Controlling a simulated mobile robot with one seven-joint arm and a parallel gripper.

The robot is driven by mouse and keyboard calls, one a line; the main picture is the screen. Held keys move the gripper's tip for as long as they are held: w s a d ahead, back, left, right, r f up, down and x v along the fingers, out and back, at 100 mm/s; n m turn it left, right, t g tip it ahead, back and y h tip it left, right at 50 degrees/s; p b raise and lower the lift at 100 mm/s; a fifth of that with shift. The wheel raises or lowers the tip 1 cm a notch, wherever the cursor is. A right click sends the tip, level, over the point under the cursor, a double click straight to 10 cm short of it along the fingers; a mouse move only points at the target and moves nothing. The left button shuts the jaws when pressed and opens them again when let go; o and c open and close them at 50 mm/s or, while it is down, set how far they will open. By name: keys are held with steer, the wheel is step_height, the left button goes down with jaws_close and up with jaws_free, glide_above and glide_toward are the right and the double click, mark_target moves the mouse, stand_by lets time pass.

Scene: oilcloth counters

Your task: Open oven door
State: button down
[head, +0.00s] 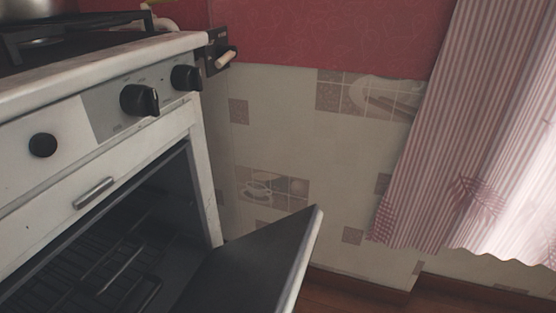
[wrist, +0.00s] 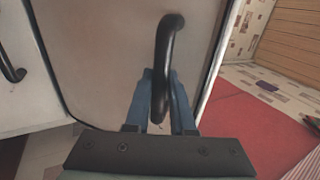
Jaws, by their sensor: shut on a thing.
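The white oven (head: 110,150) stands at the left in the head view. Its door (head: 250,262) is swung down part way, and the dark cavity with wire racks (head: 105,270) shows behind it. In the wrist view the pale outer face of the door (wrist: 95,45) fills the middle, with a black curved handle (wrist: 169,40) on it. My gripper (wrist: 160,85) has its blue fingers on either side of the handle and is shut on it. My gripper is out of sight in the head view.
Black knobs (head: 139,99) line the oven's front panel. A striped curtain (head: 460,140) hangs at the right before the tiled wall (head: 310,130).

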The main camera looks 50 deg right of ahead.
steer(key=c, duration=0.8)
jaws_free()
steer(key=shift+o, duration=0.2)
